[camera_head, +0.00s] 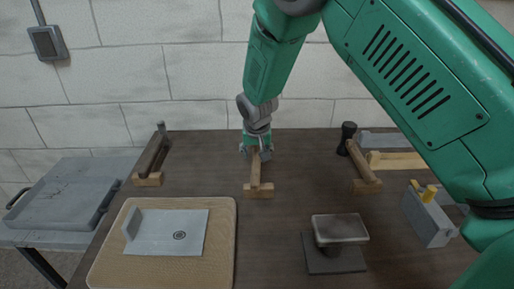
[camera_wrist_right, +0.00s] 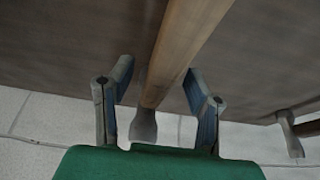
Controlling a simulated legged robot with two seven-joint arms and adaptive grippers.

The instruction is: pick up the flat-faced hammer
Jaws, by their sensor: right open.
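Three hammers lie on wooden rests on the dark table. The middle hammer (camera_head: 255,173) has a light wooden handle pointing towards me, and my right gripper hides its head in the head view. My right gripper (camera_head: 256,152) is open around this handle near its far end. In the right wrist view the open fingers (camera_wrist_right: 158,72) stand on either side of the handle (camera_wrist_right: 182,45), with a grey head (camera_wrist_right: 143,126) just past them. The left hammer (camera_head: 152,152) has a darker handle. The right hammer (camera_head: 359,160) has a thick black head. I cannot tell which is flat-faced.
A tan tray (camera_head: 225,250) holding a grey plate lies front left. A grey case (camera_head: 75,190) is at far left. A white block wall rises behind.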

